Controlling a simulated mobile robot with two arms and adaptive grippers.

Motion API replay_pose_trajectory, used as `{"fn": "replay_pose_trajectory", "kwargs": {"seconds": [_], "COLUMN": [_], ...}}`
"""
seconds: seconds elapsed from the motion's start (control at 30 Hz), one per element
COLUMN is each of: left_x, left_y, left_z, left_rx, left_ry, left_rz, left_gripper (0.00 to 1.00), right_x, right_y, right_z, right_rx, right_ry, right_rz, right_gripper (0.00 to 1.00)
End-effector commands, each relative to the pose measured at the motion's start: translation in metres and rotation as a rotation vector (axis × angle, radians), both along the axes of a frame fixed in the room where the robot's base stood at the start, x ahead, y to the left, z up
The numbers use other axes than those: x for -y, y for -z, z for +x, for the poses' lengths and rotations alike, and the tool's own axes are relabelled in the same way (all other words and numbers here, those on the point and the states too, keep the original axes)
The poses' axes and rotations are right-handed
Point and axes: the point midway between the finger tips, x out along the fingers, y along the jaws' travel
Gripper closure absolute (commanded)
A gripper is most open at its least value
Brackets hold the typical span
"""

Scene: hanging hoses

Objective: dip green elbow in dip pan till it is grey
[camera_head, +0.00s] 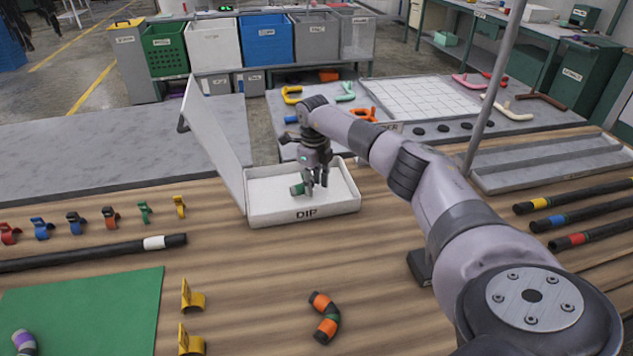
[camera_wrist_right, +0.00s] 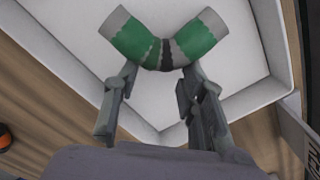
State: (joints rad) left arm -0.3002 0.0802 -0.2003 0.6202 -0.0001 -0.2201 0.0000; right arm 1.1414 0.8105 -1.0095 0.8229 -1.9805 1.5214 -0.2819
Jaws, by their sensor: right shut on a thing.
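The green elbow (camera_head: 297,189) is inside the white dip pan (camera_head: 345,208), marked DIP, low over its floor; whether it touches the floor I cannot tell. In the right wrist view the elbow (camera_wrist_right: 205,40) has grey ends, green bands and a dark middle. My right gripper (camera_head: 317,186) points down into the pan and is shut on the elbow; in the wrist view its fingers (camera_wrist_right: 157,78) sit at the elbow's middle. The pan's white lid (camera_head: 215,135) stands open, tilted at its left. My left gripper is out of view.
An orange elbow (camera_head: 324,318) lies on the wooden table in front. Coloured clips (camera_head: 110,217) and a black hose (camera_head: 95,252) are at left, above a green mat (camera_head: 85,310). Hoses (camera_head: 580,218) and a grey tray (camera_head: 550,160) are at right. A thin pole (camera_head: 497,85) rises behind my arm.

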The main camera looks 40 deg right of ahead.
Motion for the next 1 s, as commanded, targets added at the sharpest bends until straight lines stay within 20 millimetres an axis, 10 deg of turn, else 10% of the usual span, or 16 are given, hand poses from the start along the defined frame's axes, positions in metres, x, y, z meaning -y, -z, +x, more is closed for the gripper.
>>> {"fn": "replay_pose_trajectory", "kwargs": {"seconds": [1.0], "left_x": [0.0], "left_y": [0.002], "left_z": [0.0], "left_rx": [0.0], "left_ry": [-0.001], "left_rz": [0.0], "left_gripper": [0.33], "right_x": [-0.06], "right_y": [0.0], "right_z": [0.033], "right_rx": [0.0], "right_ry": [-0.001], "right_rz": [0.0], "right_gripper": [0.99]}}
